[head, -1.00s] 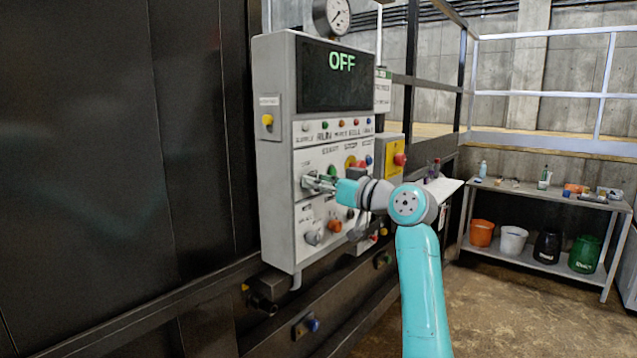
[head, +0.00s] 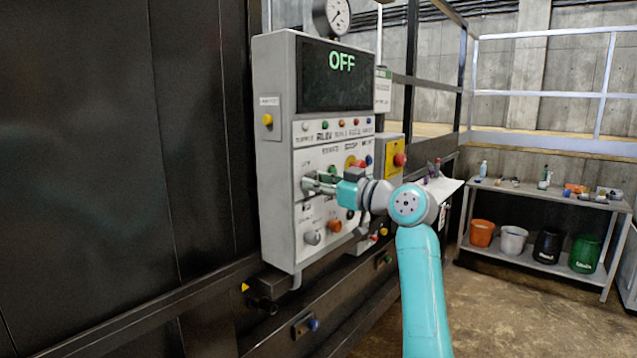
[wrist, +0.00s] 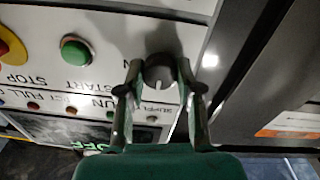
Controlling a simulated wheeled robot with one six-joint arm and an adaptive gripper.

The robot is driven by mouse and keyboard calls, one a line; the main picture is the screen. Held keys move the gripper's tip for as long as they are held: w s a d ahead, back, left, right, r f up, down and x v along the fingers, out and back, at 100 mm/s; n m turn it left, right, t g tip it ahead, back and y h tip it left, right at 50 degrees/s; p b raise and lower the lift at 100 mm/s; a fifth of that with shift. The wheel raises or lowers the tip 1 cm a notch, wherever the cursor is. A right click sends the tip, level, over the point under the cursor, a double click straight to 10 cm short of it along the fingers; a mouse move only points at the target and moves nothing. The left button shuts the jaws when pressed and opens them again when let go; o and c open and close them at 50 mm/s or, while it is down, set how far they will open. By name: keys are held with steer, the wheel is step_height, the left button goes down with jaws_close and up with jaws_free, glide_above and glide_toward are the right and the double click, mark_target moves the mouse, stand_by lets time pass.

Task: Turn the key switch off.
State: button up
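My gripper looks open around the knob. In the head view my gripper (head: 318,184) is at the left part of the panel's middle row and largely hides the switch. The display (head: 342,78) above reads OFF in green.
A green start button (wrist: 75,50) and a red stop button on yellow (wrist: 10,48) are near the switch. A grey knob (head: 312,238) and an orange knob (head: 334,226) are below. A shelf table (head: 550,192) with buckets stands at right.

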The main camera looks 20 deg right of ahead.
steer(key=o, duration=0.4)
steer(key=v, duration=1.2)
